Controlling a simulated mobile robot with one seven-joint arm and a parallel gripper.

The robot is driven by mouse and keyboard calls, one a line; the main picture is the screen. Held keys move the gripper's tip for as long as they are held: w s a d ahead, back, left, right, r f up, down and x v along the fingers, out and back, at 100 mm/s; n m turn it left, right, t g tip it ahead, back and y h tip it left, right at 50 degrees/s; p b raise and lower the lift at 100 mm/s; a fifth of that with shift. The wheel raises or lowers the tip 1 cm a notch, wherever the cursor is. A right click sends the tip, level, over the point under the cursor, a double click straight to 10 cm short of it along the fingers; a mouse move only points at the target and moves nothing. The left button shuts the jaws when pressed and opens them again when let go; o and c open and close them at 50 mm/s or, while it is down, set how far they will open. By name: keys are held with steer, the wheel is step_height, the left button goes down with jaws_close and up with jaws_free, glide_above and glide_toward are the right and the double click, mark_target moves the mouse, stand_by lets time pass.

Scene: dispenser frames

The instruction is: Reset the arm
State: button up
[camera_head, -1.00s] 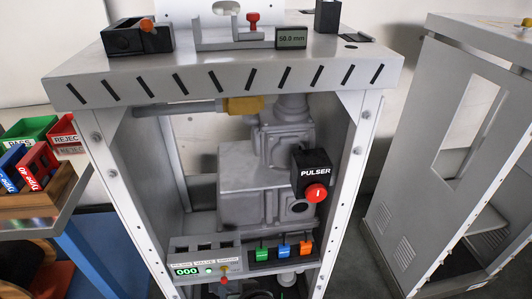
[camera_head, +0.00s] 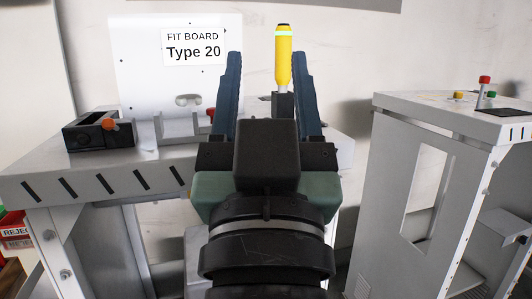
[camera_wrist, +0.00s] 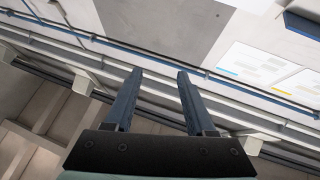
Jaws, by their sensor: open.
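My gripper (camera_head: 268,62) is raised in the middle of the head view, its two dark blue fingers pointing up and spread apart. Nothing is held between them. In the wrist view my gripper (camera_wrist: 158,73) is also open and empty, with wall, pipes and ceiling-like structure beyond the fingertips. A yellow and black nozzle-like tool (camera_head: 283,60) stands upright in a dark holder (camera_head: 284,105). It shows between the fingers but stands behind them. My arm hides the middle of the dispenser frame (camera_head: 80,185).
On the frame's top sit a black device with an orange knob (camera_head: 98,131) and a grey bracket (camera_head: 180,127). A white board reading "FIT BOARD Type 20" (camera_head: 130,60) stands behind. A second cabinet (camera_head: 400,190) is at the right. Red bins (camera_head: 15,235) show at the left edge.

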steer(key=s+r+t, duration=0.3)
steer(key=s+r, duration=0.3)
step_height(320, 180, up, 18)
steer(key=w+p, duration=0.1)
steer(key=p, duration=1.8)
steer(key=shift+w, duration=0.15)
